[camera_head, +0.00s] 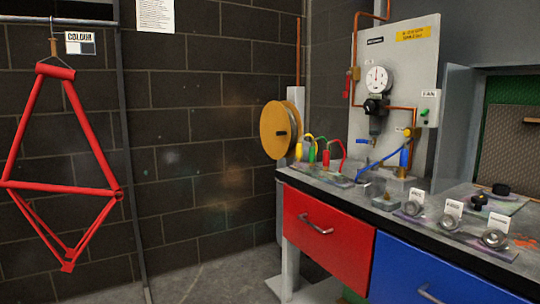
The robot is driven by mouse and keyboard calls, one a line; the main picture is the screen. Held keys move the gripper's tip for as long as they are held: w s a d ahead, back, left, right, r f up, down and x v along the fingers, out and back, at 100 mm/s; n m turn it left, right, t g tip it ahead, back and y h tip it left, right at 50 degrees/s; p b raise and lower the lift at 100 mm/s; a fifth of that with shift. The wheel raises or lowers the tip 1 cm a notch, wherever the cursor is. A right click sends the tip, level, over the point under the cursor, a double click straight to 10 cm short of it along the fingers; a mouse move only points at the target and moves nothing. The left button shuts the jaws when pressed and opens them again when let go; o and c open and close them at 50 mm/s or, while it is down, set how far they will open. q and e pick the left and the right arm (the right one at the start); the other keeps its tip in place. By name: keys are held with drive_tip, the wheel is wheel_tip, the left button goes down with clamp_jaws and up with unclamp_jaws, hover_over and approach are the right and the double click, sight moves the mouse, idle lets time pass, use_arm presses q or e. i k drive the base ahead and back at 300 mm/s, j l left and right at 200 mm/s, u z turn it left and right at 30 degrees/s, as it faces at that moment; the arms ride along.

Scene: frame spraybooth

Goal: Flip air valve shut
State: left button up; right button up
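A grey wall panel (397,65) stands above the bench at the right, with copper pipes on it. A valve with a red lever (347,83) sits on the copper pipe at the panel's left edge. Its lever hangs roughly downward along the pipe. A round white gauge (378,79) with a black regulator (375,106) below it is on the panel. A small blue lever (363,141) is under the regulator, and a blue handle (404,157) is lower right. I cannot tell for sure which is the air valve. Neither gripper is in view.
The bench (345,190) has a red drawer (328,232) and a blue drawer (420,278). Coloured hoses, metal cups and labels crowd its top. A yellow reel (280,130) is on the wall. A red bike frame (62,187) hangs at left. The floor between is clear.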

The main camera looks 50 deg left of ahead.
sight(345, 93)
drive_tip(key=u, duration=1.2)
